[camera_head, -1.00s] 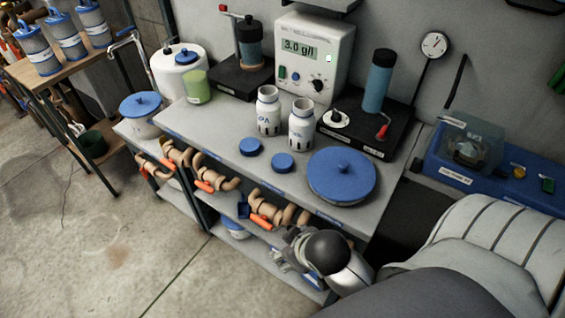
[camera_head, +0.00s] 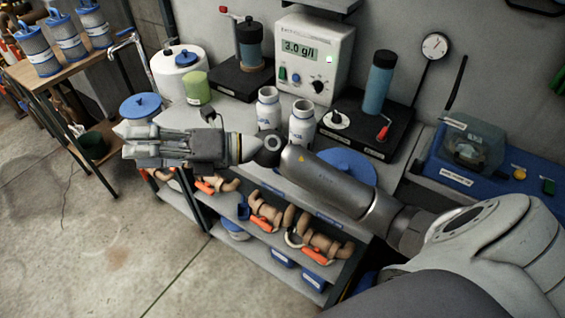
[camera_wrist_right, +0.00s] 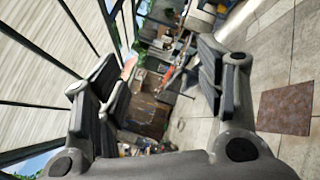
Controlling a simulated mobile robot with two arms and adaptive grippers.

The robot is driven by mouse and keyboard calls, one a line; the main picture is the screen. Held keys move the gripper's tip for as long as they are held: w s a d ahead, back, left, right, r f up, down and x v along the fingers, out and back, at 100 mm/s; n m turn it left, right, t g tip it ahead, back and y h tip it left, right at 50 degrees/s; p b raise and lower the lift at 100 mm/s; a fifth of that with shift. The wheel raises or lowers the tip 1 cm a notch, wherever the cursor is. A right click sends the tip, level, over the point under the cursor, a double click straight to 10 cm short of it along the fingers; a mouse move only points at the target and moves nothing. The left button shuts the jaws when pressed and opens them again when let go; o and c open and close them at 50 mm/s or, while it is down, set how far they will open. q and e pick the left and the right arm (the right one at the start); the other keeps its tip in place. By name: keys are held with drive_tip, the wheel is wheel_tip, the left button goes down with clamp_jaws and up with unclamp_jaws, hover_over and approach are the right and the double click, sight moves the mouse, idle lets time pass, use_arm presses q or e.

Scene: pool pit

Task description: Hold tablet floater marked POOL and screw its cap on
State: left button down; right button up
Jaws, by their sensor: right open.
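Two white bottle-shaped floaters stand upright and uncapped on the bench, a left floater (camera_head: 268,106) and a right floater (camera_head: 302,124). The label lettering is too small and partly covered to tell surely which one says POOL. The two small blue caps seen earlier in front of them are hidden behind my right arm. My right gripper (camera_head: 128,147) is open and empty, out over the bench's left front corner, well left of the floaters. In the right wrist view its spread fingers (camera_wrist_right: 158,85) have nothing between them. My left gripper is out of view.
A large blue lid (camera_head: 347,166) lies right of the floaters, partly behind my arm. Behind stand a meter box (camera_head: 314,57), a black stand with a blue cylinder (camera_head: 379,82) and a green cup (camera_head: 197,88). Pipe fittings (camera_head: 266,213) fill the shelf below.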

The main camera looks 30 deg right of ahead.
sight(302, 127)
drive_tip(key=w+d+f+n+g+h, duration=0.2)
drive_tip(key=d+f+n+g+h, duration=0.45)
drive_tip(key=d+f+h, duration=0.45)
drive_tip(key=d+g+h, duration=0.2)
drive_tip(key=d+h, duration=0.5)
drive_tip(key=d, duration=1.2)
drive_tip(key=shift+s+f+m, duration=0.15)
drive_tip(key=shift+s+m, duration=0.2)
drive_tip(key=shift+s, duration=0.05)
drive_tip(key=shift+a+f, duration=0.1)
drive_tip(key=shift+f+p, duration=0.55)
drive_tip(key=shift+f, duration=2.2)
